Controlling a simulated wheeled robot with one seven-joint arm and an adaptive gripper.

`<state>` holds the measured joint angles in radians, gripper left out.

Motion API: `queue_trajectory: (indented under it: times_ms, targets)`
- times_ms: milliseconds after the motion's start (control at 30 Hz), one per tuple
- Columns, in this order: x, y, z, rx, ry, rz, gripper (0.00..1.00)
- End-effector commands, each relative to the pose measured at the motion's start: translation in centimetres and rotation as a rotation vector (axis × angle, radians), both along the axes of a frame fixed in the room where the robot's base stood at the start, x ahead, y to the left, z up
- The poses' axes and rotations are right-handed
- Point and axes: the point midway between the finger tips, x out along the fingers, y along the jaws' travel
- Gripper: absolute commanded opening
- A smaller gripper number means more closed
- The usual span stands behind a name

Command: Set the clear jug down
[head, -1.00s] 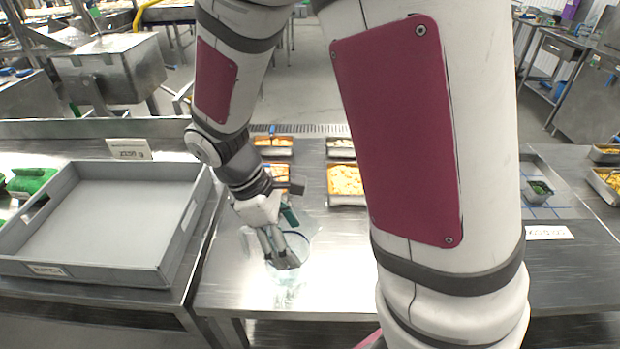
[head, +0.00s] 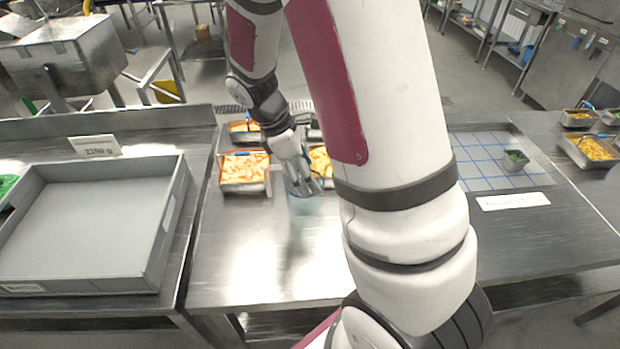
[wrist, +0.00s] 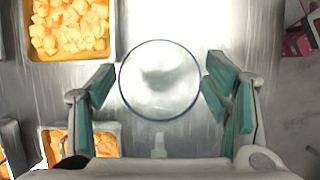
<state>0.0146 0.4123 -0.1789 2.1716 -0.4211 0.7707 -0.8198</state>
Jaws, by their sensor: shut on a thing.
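The clear jug (head: 303,190) is at my gripper over the middle metal table, beside the trays of orange and yellow food. It is see-through and partly hidden by the fingers. In the wrist view the jug (wrist: 160,80) shows from above as a round blue rim, with only bare metal seen through it. My gripper (head: 301,178) is shut on the jug, with green-padded fingers on either side of it in the wrist view (wrist: 160,86). The jug looks upright. I cannot tell whether its base touches the table.
A food tray (head: 243,188) stands just left of the jug, and another (head: 319,172) is close behind it, partly hidden by my arm. A large empty grey tray (head: 85,285) is at left. A blue-lined grid area (head: 480,165) is at right. The table's front is clear.

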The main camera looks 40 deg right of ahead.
Motion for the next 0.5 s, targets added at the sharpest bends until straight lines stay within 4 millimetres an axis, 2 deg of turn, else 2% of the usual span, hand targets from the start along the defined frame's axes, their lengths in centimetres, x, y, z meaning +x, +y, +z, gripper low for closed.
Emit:
queue_trajectory:
  times_ms: [100,233,500]
  targets:
    - [0.3,-1.0,-0.1,0.0,0.0,0.0,0.4]
    - [0.4,-1.1,-0.6,0.0,0.002,0.001,0.4]
    - [0.3,-1.1,-3.6,0.0,0.002,0.001,0.4]
